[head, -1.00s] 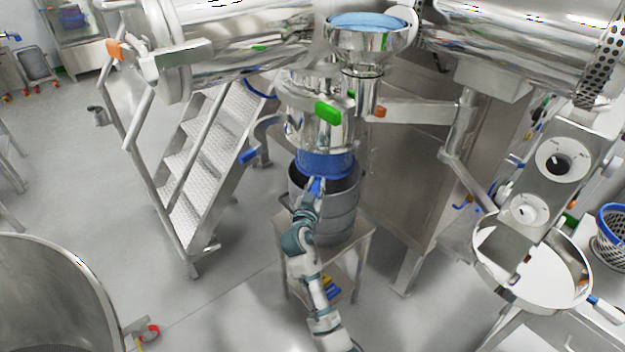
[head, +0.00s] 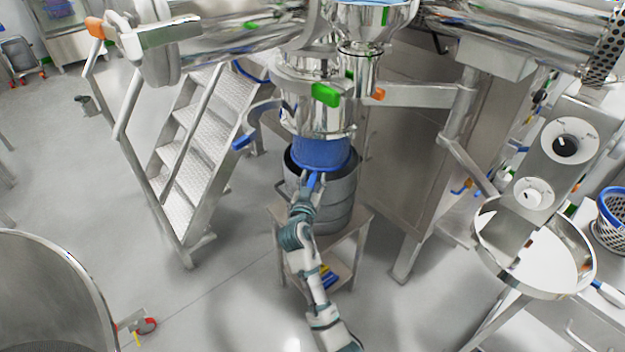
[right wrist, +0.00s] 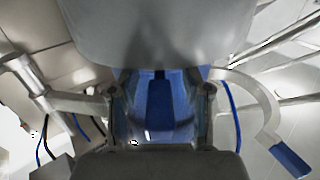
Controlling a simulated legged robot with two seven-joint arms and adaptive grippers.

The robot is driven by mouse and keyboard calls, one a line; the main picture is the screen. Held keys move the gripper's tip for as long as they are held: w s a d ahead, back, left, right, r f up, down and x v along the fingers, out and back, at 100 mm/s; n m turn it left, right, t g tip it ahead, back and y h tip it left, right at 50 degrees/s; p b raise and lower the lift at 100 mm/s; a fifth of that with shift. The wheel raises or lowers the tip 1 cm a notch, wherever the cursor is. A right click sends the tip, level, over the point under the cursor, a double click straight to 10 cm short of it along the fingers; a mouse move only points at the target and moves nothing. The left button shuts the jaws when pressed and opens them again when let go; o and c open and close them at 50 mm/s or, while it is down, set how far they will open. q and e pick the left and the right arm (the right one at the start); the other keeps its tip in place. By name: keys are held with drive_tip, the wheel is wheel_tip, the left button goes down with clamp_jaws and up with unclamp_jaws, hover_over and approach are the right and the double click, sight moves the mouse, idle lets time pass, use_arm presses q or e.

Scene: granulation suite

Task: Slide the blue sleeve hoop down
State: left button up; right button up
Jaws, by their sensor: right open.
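The blue sleeve (head: 320,153) hangs from the bottom of the steel vessel (head: 306,104). Its lower edge, with the hoop (head: 335,169), is at the mouth of the grey drum (head: 339,203). A blue tab (head: 312,180) sticks out from the hoop toward me. My right gripper (head: 309,186) is at this tab. In the right wrist view the tab (right wrist: 160,105) lies between the two open fingers (right wrist: 161,112); whether they touch it I cannot tell. My left gripper is not in view.
The drum stands on a steel stand (head: 348,243). Steel steps (head: 190,165) are on the left, a cabinet (head: 400,170) is behind to the right. A control panel (head: 558,155) and a round pan (head: 535,265) are at the right. A blue-handled curved arm (head: 255,125) sits left of the vessel.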

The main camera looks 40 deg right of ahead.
drive_tip(key=shift+s+a, duration=0.2)
drive_tip(key=shift+a, duration=0.05)
drive_tip(key=v, duration=1.1)
drive_tip(key=shift+a, duration=0.15)
